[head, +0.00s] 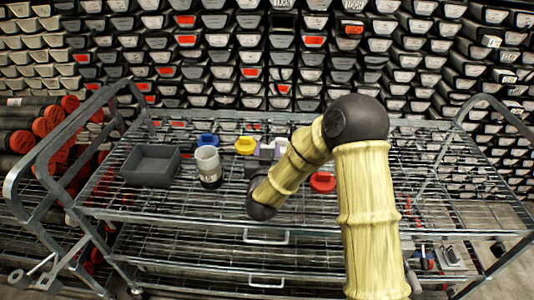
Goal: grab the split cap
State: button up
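Several small coloured caps lie on the top wire shelf of the cart: a blue cap (207,140), a yellow cap (245,146) and a red cap (322,182). I cannot tell from this view which one is split. My bent, pale yellow arm reaches over the shelf from the right front, its dark wrist low near the shelf's middle. A lilac-grey shape shows just behind the wrist and forearm, partly hidden; I cannot tell whether it is my gripper or a separate object. My fingertips cannot be made out clearly.
A dark grey open bin (151,180) and a white-topped jar with a dark lower part (208,167) stand on the shelf's left. The cart's metal rails (95,125) rise at both ends. The shelf's right side looks mostly free. Stacked trays fill the background.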

aim_at(267, 146)
jog(key=shift+c, duration=1.3)
notch_tip(267, 146, up, 10)
jog(key=shift+r, duration=0.1)
